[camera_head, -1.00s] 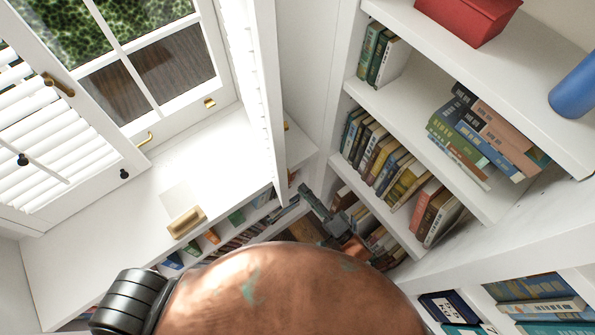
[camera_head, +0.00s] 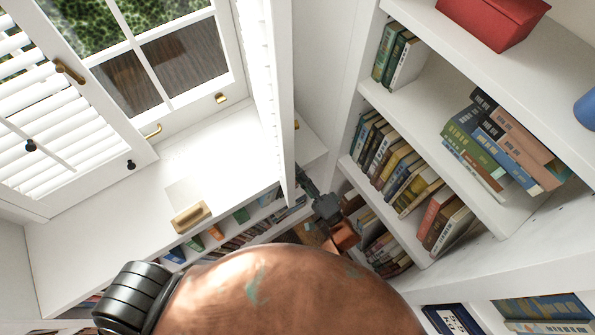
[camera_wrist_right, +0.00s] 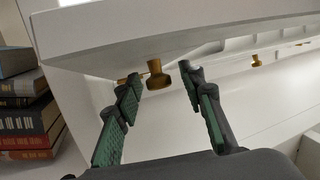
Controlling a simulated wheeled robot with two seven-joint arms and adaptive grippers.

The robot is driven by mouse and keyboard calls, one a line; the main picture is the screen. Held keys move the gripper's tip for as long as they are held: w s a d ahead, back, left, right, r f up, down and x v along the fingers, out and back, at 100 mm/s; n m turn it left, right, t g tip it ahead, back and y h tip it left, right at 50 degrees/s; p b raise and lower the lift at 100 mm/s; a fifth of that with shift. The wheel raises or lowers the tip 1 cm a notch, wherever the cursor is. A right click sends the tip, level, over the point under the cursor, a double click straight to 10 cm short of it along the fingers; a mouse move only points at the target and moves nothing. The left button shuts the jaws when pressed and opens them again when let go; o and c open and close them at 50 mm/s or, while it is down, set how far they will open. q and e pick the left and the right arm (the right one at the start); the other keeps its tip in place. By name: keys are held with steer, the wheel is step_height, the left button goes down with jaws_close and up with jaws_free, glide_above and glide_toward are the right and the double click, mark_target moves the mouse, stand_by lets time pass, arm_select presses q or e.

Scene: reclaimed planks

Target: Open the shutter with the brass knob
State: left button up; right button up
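The shutter with the brass knob is the white panel (camera_head: 279,90) right of the window, seen nearly edge-on in the head view. In the right wrist view its panel (camera_wrist_right: 130,32) crosses the top, with the brass knob (camera_wrist_right: 156,76) standing out from it. My right gripper (camera_head: 312,188) is by the shutter's lower end. In the wrist view its green-padded fingers (camera_wrist_right: 160,80) are apart, one on each side of the knob, with visible gaps; contact does not show. My left gripper is not in view.
Another louvred shutter (camera_head: 125,128) with black knobs (camera_head: 31,146) is at left. A brass-handled block (camera_head: 190,217) lies on the white sill (camera_head: 100,232). Bookshelves (camera_head: 440,213) stand close on the right, with books (camera_head: 395,170) and a red box (camera_head: 490,22).

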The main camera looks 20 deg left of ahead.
steer(key=shift+c, duration=0.7)
jaws_close()
steer(key=shift+w+d+p, duration=0.55)
steer(key=shift+w+d, duration=0.75)
steer(key=shift+d, duration=0.1)
